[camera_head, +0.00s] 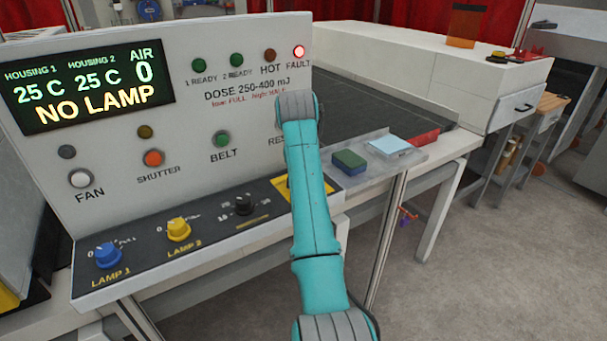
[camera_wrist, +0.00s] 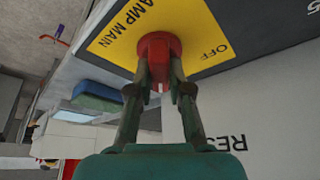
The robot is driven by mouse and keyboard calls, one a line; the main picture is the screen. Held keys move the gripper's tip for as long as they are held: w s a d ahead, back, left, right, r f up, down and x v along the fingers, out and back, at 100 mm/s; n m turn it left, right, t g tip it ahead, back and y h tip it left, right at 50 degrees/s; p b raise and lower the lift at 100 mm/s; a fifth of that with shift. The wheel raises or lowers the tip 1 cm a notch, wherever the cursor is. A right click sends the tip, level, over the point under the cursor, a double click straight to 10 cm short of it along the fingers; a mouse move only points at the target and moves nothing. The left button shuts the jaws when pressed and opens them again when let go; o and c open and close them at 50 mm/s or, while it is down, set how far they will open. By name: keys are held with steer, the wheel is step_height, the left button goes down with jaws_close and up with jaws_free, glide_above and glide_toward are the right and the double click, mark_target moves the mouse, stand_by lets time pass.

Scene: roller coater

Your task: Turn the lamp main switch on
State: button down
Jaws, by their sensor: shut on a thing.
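The lamp main switch (camera_wrist: 157,48) is a red round knob on a yellow plate (camera_wrist: 116,38) marked "AMP MAIN" and "OFF" in the wrist view. My gripper (camera_wrist: 160,78) has its two fingers shut on the sides of this knob. A small pale mark shows on the knob between the fingers; I cannot tell which setting it points to. In the head view my teal arm covers the knob and my gripper, and only part of the yellow plate (camera_head: 283,190) shows. The display (camera_head: 87,86) reads "NO LAMP", and the red FAULT light (camera_head: 299,51) glows.
The sloped panel also bears the blue LAMP 1 knob (camera_head: 108,256), the yellow LAMP 2 knob (camera_head: 179,229) and a black knob (camera_head: 243,204). A green and blue block (camera_head: 349,162) lies on a shelf to the right. Open floor (camera_head: 480,270) lies at the lower right.

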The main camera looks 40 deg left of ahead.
steer(key=shift+m+h, duration=0.3)
steer(key=shift+m, duration=0.3)
steer(key=c, duration=1.1)
jaws_free()
steer(key=shift+r, duration=0.1)
steer(key=v, duration=1.1)
steer(key=shift+s+d+r, duration=0.1)
steer(key=shift+s+r, duration=0.2)
steer(key=shift+r, duration=0.05)
steer(key=shift+s, duration=0.1)
